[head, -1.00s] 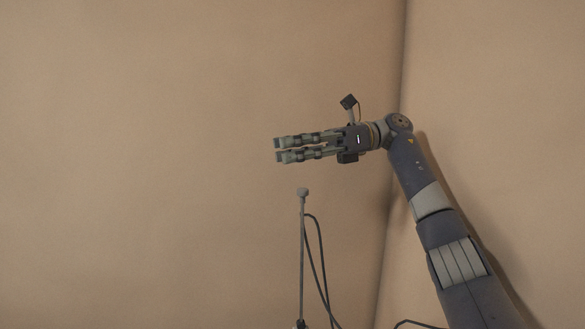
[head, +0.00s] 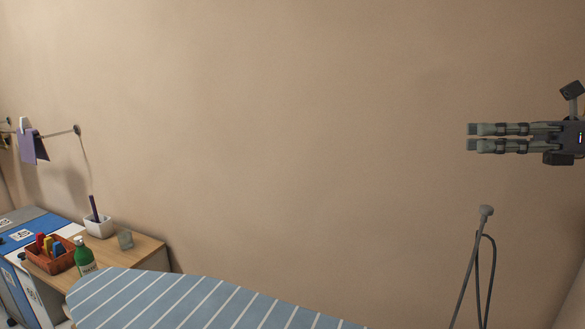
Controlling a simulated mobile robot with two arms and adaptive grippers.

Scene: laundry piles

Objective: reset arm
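My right gripper (head: 470,138) is at the right edge of the head view, raised in front of the bare wall and pointing left. Its two grey fingers lie parallel with a narrow gap between them. Nothing shows between them. The rest of my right arm is out of the picture. My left gripper and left arm do not show.
A striped blue ironing board (head: 190,302) spans the lower middle. At left, a wooden table (head: 150,250) holds a red-brown basket (head: 40,262), a green bottle (head: 84,256) and a white pot (head: 99,227). A thin grey stand (head: 468,265) rises at lower right.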

